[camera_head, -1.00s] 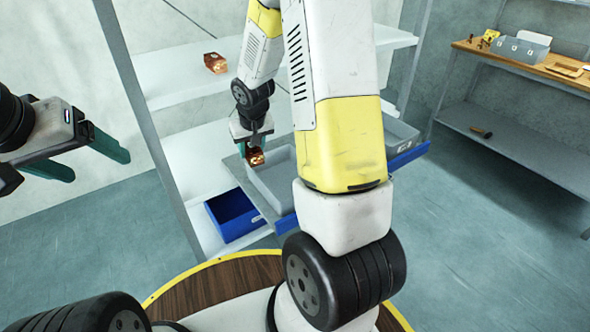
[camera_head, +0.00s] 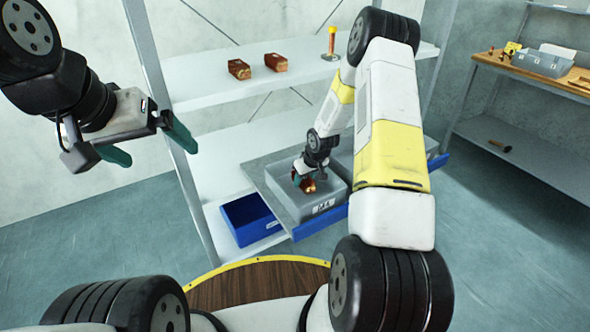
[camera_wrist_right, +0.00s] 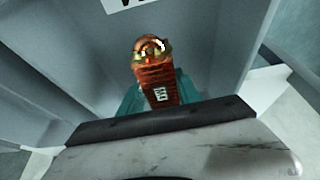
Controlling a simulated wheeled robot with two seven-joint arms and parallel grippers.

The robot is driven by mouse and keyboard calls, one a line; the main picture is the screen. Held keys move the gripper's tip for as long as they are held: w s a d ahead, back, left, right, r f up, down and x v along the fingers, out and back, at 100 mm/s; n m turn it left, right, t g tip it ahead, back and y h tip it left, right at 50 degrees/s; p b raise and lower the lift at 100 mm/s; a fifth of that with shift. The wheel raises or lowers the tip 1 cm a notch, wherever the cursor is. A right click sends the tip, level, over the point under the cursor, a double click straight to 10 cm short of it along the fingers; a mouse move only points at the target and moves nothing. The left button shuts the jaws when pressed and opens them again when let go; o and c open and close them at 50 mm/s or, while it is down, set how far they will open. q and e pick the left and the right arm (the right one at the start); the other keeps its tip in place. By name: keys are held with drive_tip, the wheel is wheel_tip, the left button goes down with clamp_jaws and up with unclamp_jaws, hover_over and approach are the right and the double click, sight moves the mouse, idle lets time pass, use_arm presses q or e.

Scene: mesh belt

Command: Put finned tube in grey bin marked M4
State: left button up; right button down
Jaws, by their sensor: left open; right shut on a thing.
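The finned tube (camera_head: 308,185), copper-brown with ribs, is in my right gripper (camera_head: 304,177). In the right wrist view the tube (camera_wrist_right: 158,80) stands up between the teal fingers with a small white label on its side. The right gripper is shut on it and is at the opening of the grey bin (camera_head: 322,209), whose front label reads M4. The bin wall (camera_wrist_right: 220,60) fills much of the right wrist view. I cannot tell whether the tube touches the bin floor. My left gripper (camera_head: 148,144) is open and empty in the air at the left.
Two more copper-brown pieces (camera_head: 239,69) and a yellow-topped upright item (camera_head: 331,45) stand on the upper shelf (camera_head: 205,84). A blue bin (camera_head: 248,219) stands on a lower shelf at left. A workbench (camera_head: 540,72) is at the right.

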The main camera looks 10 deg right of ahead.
drive_tip(key=shift+f, duration=1.45)
drive_tip(key=c, duration=0.8)
unclamp_jaws()
drive_tip(key=shift+f, duration=0.15)
drive_tip(key=shift+c, duration=0.2)
